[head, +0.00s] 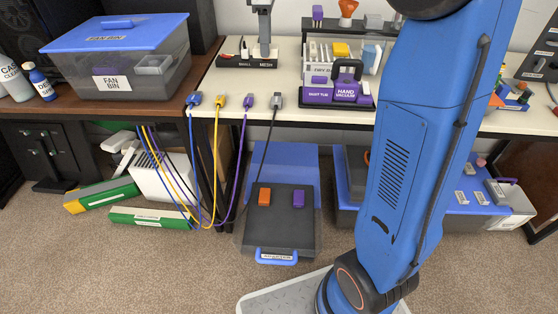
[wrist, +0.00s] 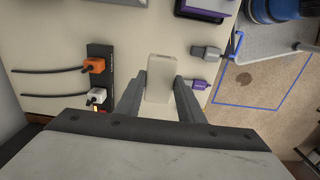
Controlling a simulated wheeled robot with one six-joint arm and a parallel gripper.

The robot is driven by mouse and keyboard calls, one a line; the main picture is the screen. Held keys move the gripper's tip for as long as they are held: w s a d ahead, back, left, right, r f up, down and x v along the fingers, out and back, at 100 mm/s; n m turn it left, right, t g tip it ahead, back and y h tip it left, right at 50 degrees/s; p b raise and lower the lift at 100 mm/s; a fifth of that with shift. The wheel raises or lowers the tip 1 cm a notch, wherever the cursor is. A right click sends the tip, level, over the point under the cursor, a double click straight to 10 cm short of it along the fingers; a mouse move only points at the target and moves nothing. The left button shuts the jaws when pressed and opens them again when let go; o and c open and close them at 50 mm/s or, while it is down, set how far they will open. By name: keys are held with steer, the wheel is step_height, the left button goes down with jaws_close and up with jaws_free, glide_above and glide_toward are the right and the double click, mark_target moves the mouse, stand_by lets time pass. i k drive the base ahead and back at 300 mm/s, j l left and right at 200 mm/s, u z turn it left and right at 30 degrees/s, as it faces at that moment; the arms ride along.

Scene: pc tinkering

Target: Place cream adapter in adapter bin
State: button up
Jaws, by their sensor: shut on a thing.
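In the wrist view my gripper (wrist: 160,88) is shut on the cream adapter (wrist: 160,72), a pale upright block held between the two fingers above the cream table top. Whether the adapter touches the table I cannot tell. In the head view my blue arm crosses the right half, and my gripper and the cream adapter do not show. What looks like the adapter bin (head: 280,229) is a dark open tray low under the table, with a blue labelled handle at its front. An orange adapter (head: 265,196) and a purple adapter (head: 299,198) lie in it.
Blue, yellow, purple and black cables hang from the table edge beside the tray. In the wrist view a power strip (wrist: 99,75) with orange and white plugs lies left of my gripper. A purple hand vacuum stand (head: 345,92) is on the table. Carpet before the tray is partly clear.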

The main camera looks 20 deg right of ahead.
mark_target(279, 232)
steer(key=k+j, duration=0.2)
steer(key=k, duration=0.2)
steer(key=k+j+z, duration=0.1)
steer(key=k, duration=0.25)
steer(key=k+j, duration=0.25)
steer(key=k, duration=0.15)
steer(key=i, duration=0.35)
